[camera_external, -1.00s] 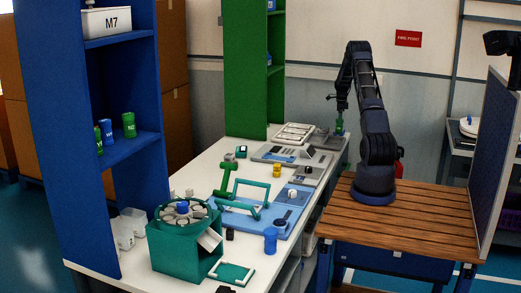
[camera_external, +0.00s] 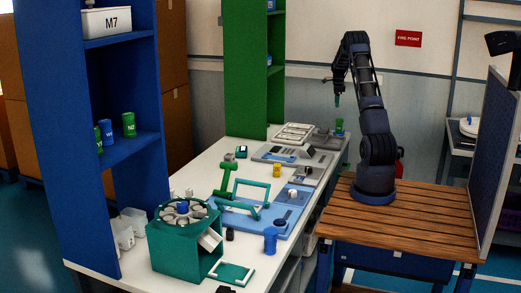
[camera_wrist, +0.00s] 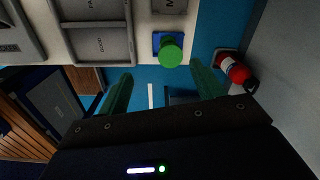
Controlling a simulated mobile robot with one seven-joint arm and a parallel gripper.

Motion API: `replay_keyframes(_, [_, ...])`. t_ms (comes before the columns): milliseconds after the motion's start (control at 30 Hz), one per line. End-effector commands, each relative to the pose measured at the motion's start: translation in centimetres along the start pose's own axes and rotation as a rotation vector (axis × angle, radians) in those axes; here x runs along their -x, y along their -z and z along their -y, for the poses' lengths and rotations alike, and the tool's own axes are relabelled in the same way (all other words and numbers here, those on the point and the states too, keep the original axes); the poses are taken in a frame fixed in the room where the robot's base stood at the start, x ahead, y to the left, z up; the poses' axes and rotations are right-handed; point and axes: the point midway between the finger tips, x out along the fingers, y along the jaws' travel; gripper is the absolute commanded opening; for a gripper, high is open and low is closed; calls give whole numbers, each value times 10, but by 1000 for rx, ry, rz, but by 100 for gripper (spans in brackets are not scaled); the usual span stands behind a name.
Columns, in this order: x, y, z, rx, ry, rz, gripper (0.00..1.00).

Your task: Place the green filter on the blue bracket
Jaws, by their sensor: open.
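The green filter (camera_external: 340,125) stands upright at the far end of the white bench. In the wrist view, its round green top (camera_wrist: 171,52) is seen from above, over the blue bracket (camera_wrist: 156,38). The filter covers most of the bracket, and whether it is fully seated cannot be told. My gripper (camera_external: 337,101) is above the filter and apart from it. In the wrist view, its two green fingers (camera_wrist: 163,86) are spread wide with nothing between them.
Grey trays (camera_wrist: 95,42) lie beside the filter. A red fire extinguisher (camera_wrist: 234,70) stands beyond the bench edge near the wall. A tall green shelf (camera_external: 246,70) stands at the back of the bench. The space above the filter is clear.

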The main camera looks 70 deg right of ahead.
Motion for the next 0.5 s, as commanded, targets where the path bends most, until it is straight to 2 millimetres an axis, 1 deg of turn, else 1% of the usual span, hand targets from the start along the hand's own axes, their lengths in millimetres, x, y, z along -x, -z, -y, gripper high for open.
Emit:
replay_keyframes(33, [17,-20,-12,53,10,5,67])
replay_keyframes(167, [58,-71,-52,228,33,17,67])
replay_keyframes(200, [70,-86,-66,285,41,20,67])
replay_keyframes(267, [88,-108,-89,369,51,25,67])
replay_keyframes(300, [99,-121,-104,425,59,28,67])
replay_keyframes(367, [116,-140,-128,511,71,33,67])
replay_keyframes(400, [126,-152,-144,567,79,35,67])
replay_keyframes(467, [141,-168,-170,651,90,39,67])
replay_keyframes(500, [150,-178,-187,708,98,42,67])
